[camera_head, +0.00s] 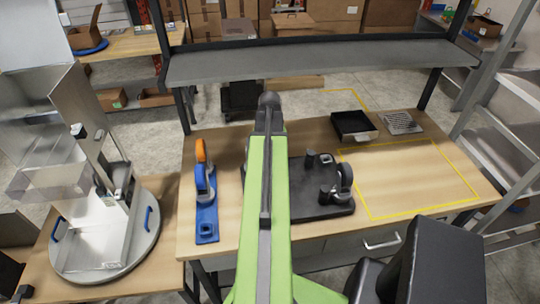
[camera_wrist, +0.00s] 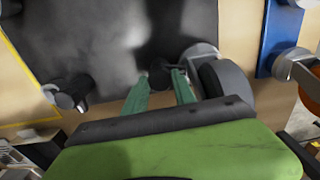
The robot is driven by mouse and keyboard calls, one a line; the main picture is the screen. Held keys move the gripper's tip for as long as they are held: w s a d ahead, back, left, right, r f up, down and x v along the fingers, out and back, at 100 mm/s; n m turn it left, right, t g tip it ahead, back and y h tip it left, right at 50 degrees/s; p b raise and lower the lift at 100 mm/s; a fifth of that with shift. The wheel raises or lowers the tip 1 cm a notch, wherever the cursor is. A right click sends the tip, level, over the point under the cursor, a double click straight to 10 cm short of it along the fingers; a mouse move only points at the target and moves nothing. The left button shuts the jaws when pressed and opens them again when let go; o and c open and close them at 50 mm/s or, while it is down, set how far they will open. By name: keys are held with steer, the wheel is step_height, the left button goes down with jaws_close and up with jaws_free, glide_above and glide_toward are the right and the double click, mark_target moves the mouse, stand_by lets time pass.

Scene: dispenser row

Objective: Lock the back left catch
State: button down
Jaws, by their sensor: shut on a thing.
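In the head view a black base plate (camera_head: 310,208) lies on the bench, partly covered by my green arm. Dark catch parts (camera_head: 325,193) stand on its right side. In the wrist view the dark plate (camera_wrist: 105,35) fills the upper middle. My gripper (camera_wrist: 161,82) has its green fingers closed around a small dark knob (camera_wrist: 160,68), beside a grey round part with a dark wheel (camera_wrist: 228,78). Another dark catch (camera_wrist: 72,92) stands apart at the left. Whether the held catch is locked cannot be told. The head view hides my gripper behind the arm.
A blue stand (camera_head: 207,222) with an orange top is left of the plate, and its blue base (camera_wrist: 283,35) shows in the wrist view. A black tray (camera_head: 353,126) and a grey grate (camera_head: 402,123) sit behind the clear yellow-outlined area. A shelf (camera_head: 320,65) spans the back.

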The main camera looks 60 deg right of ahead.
stand_by(0.3)
steer(key=c, duration=1)
jaws_free()
